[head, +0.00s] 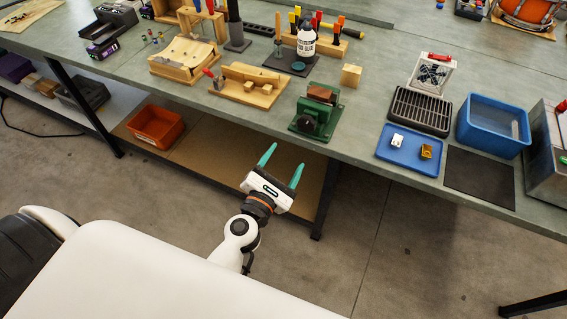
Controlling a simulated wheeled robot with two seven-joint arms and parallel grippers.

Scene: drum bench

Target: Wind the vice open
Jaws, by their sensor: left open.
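The green vice (316,113) stands near the front edge of the bench, with a brown block-like piece (322,94) at its top between or on the jaws; I cannot tell which. A dark round part (306,119) faces me on its front. My left gripper (282,162) has two teal fingers spread apart, empty. It is below and in front of the bench edge, a little left of the vice and clear of it. My right gripper is not in view.
Wooden fixtures (248,87) sit left of the vice. A blue tray (409,160) with small parts, a black rack (420,111) and a blue bin (495,124) are to the right. An orange bin (155,127) is on the lower shelf. The floor in front is clear.

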